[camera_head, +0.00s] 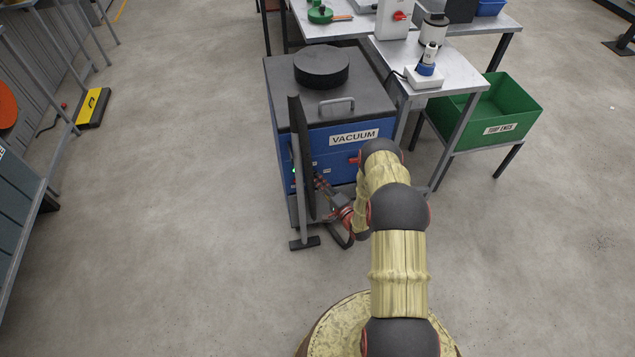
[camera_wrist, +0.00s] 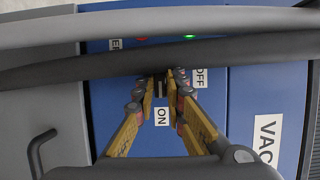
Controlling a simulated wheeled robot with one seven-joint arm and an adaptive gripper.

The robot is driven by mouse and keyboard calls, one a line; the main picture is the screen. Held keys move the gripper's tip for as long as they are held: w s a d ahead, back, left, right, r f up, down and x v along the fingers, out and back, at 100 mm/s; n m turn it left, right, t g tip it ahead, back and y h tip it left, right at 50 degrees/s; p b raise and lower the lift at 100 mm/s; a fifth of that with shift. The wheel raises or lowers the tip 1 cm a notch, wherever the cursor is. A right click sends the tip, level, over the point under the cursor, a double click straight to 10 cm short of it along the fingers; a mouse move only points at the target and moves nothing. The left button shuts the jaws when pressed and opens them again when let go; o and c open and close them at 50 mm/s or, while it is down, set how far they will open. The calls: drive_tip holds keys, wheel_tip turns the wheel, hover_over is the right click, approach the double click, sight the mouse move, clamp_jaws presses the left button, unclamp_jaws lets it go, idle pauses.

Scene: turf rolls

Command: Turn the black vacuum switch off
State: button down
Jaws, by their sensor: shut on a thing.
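The blue vacuum (camera_head: 322,154) with a grey top stands ahead, marked VACUUM. In the wrist view its blue front panel (camera_wrist: 255,85) carries an ON label (camera_wrist: 162,117) and an OFF label (camera_wrist: 204,77), turned sideways. The black vacuum switch (camera_wrist: 160,86) shows only in part between my fingertips. My gripper (camera_wrist: 166,84) is shut on it, at the corner between the two labels. A green light (camera_wrist: 190,37) is lit on the panel, with a red light (camera_wrist: 142,39) beside it. In the head view my gripper (camera_head: 322,186) is partly hidden and the switch cannot be made out.
A tall dark upright (camera_head: 303,150) on a foot stands just in front of the vacuum, close beside my gripper; dark bars cross the wrist view. A metal table (camera_head: 455,78) and a green bin (camera_head: 512,105) stand at right.

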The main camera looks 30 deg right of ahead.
drive_tip(key=shift+n, duration=0.3)
drive_tip(key=shift+w+a+r+n+g+h+p, duration=0.15)
drive_tip(key=shift+n+g+h+p, duration=0.55)
drive_tip(key=shift+n, duration=1.45)
drive_tip(key=shift+s+a+r+n+g+h+p, duration=0.2)
drive_tip(key=shift+n+g+h, duration=0.9)
drive_tip(key=shift+n, duration=1)
drive_tip(key=shift+w+a+r+n+g+h+p, duration=0.15)
drive_tip(key=shift+n+g+h+p, duration=0.55)
drive_tip(key=shift+n, duration=1.45)
drive_tip(key=shift+f+h, duration=0.1)
drive_tip(key=shift+h, duration=0.3)
drive_tip(key=c, duration=1.8)
unclamp_jaws()
drive_tip(key=shift+c, duration=0.2)
